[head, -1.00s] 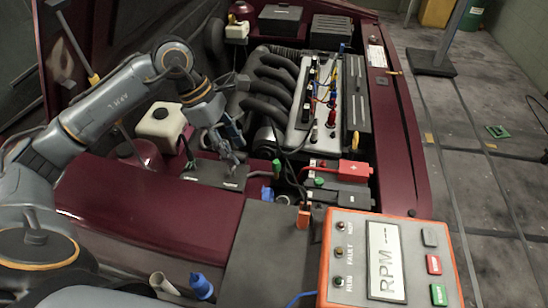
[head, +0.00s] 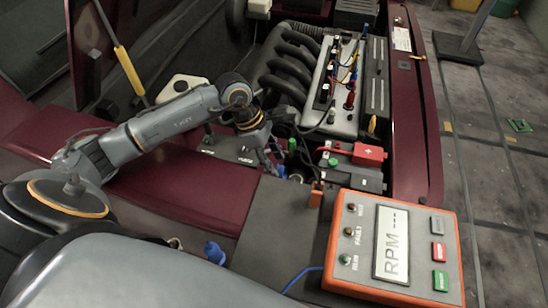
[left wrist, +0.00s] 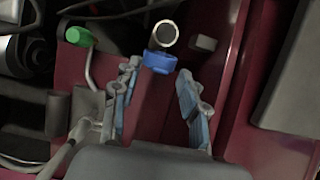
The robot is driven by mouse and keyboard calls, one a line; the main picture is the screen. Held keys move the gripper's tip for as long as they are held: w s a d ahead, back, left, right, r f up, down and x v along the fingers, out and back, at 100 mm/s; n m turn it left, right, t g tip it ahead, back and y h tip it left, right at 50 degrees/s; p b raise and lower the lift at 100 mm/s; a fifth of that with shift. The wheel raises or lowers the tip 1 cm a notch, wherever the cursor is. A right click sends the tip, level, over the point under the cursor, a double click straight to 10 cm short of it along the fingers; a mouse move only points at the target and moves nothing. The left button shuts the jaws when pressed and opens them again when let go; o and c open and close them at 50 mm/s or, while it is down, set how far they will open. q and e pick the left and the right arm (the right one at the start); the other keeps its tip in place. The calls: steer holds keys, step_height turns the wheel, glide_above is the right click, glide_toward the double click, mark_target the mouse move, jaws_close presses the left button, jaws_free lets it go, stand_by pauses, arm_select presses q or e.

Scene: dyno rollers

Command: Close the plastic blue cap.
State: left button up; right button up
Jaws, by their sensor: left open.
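The blue cap (left wrist: 159,62) is in the left wrist view, at the near side of the round open end of a grey pipe (left wrist: 165,36). The opening faces the camera and looks uncovered. My left gripper (left wrist: 158,92) is open, with one finger to each side below the cap and nothing between them. In the head view, my left gripper (head: 270,157) is over the front of the engine bay, close to a small blue piece (head: 281,171) that is probably this cap. The wrist and fingers partly hide that area. My right gripper is not in view.
A green cap (left wrist: 78,37) stands left of the blue one, and it also shows in the head view (head: 292,144). A red battery cover (head: 368,153) and an orange RPM box (head: 395,245) lie to the right. Another blue part (head: 214,253) is at the front.

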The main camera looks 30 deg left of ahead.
arm_select(q)
steer(key=shift+f, duration=0.15)
jaws_close()
steer(key=shift+w+d, duration=0.1)
steer(key=shift+d, duration=0.05)
